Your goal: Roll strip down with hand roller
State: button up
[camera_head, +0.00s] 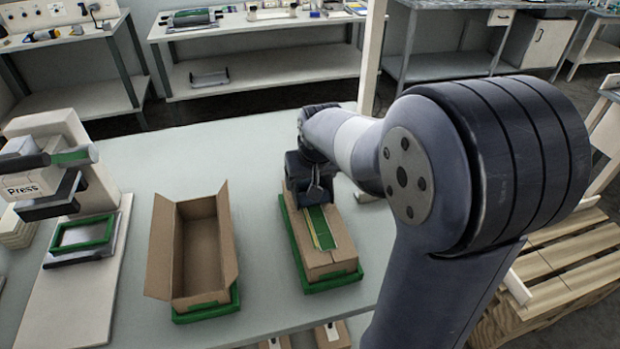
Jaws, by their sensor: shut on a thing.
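A closed cardboard box (340,262) sits in a green tray (333,283) at the middle right of the table. A green strip with a yellowish edge (322,228) lies along the middle of the box top. My gripper (314,199) is over the far half of the box, at the strip's far end. It is shut on a small dark thing, taken as the hand roller, which is mostly hidden by the jaws. I cannot tell whether the roller touches the strip. The strip's far end is hidden under the gripper.
An open, empty cardboard box (160,250) stands left of the closed box in its own green holder (207,309). A press (50,165) with a green frame (83,233) is at the far left. A wooden pallet (570,262) is at the right. The table (225,150) behind the boxes is clear.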

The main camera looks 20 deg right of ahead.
jog(key=shift+r+p, duration=2.05)
jog(key=shift+r, duration=0.95)
